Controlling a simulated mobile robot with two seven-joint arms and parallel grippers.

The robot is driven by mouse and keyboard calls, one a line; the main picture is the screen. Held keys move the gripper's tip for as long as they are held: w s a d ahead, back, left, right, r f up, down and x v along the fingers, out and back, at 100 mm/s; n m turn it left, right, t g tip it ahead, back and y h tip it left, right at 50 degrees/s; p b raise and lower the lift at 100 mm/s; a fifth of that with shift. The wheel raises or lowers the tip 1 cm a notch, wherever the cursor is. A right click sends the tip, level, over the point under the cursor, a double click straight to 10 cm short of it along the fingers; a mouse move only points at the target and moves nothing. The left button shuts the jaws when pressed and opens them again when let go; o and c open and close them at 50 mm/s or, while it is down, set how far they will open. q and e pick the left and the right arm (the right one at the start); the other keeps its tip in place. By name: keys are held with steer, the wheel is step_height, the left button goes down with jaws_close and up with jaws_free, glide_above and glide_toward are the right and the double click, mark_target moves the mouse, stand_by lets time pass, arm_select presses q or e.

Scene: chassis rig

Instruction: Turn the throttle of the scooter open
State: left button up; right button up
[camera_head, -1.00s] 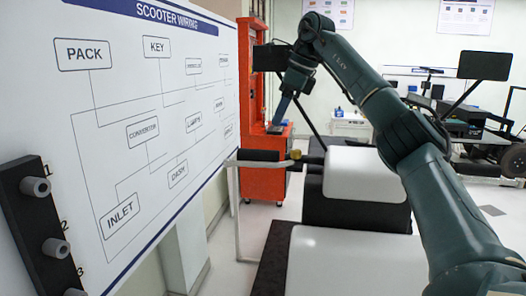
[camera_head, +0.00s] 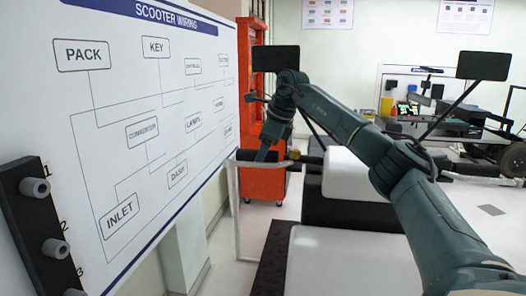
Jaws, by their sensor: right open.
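The scooter's handlebar shows near the middle of the head view. Its black grip, the throttle (camera_head: 246,155), lies level, with a brass-coloured fitting (camera_head: 294,155) at its right end. My right gripper (camera_head: 263,155) reaches down from above, with its fingers at the grip and covering part of it. It is open. I cannot tell whether the fingers touch the grip or stand on both sides of it. The scooter's white body panel (camera_head: 358,174) stands right of the handlebar, partly behind my right arm. My left gripper is out of view.
A white wiring board (camera_head: 150,110) fills the left side, with a black peg strip (camera_head: 40,225) at its lower edge. An orange cabinet (camera_head: 262,184) stands behind the handlebar. A dark screen (camera_head: 276,58) stands above it. Open floor lies at the right.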

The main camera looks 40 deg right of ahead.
steer(key=c, duration=1)
steer(key=shift+o, duration=0.2)
steer(key=shift+w+d+r+g+y, duration=0.1)
steer(key=shift+w+d+g+y, duration=0.1)
steer(key=shift+g+y, duration=0.65)
steer(key=shift+m, duration=0.3)
steer(key=o, duration=1)
steer(key=shift+c, duration=0.2)
